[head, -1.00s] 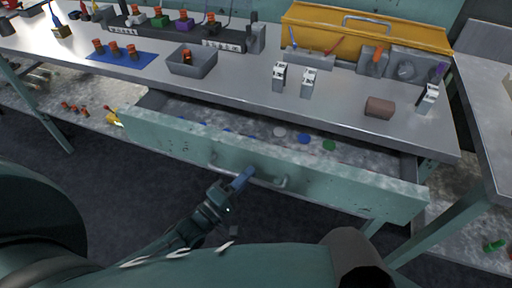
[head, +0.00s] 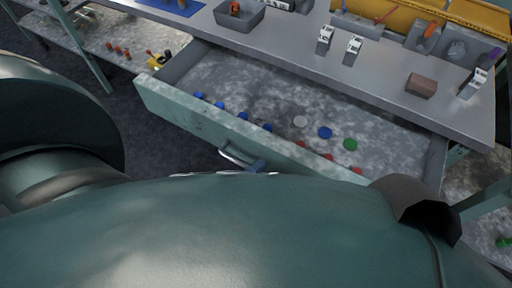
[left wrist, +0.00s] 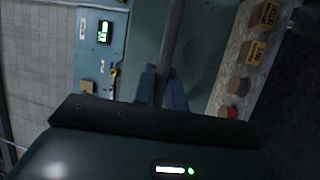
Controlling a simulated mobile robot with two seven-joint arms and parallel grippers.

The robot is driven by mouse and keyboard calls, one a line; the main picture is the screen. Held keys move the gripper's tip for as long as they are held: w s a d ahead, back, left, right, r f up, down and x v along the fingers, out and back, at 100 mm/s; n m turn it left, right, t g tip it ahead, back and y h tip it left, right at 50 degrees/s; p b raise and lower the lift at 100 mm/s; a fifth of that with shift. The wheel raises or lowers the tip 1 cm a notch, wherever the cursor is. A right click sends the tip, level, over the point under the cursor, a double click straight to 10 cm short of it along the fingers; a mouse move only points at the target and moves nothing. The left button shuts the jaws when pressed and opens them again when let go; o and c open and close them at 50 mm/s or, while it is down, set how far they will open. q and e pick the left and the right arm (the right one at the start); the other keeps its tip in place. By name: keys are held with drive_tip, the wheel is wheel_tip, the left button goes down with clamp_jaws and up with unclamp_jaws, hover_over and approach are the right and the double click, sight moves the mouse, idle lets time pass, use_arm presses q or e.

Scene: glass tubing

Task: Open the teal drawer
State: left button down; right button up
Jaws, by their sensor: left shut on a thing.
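The teal drawer (head: 190,122) stands pulled out from under the bench, and its inside shows. Several blue, red, green and white discs lie in it. Its grey bar handle (head: 236,156) is on the front panel. My left gripper (head: 258,165) is at the right end of the handle, mostly hidden behind my own body. In the left wrist view my gripper's blue fingers (left wrist: 163,88) are closed around the handle bar (left wrist: 173,40), with the teal panel (left wrist: 205,50) behind. My right gripper is not in view.
The metal bench top (head: 375,80) above the drawer holds a grey bin (head: 238,17), white-topped blocks (head: 325,39) and a brown block (head: 420,86). A lower shelf (head: 110,32) is at the left. Dark floor lies in front of the drawer.

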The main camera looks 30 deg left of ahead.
use_arm(q)
drive_tip(key=c, duration=1.5)
unclamp_jaws()
drive_tip(key=shift+o, duration=0.2)
drive_tip(key=shift+r, duration=0.1)
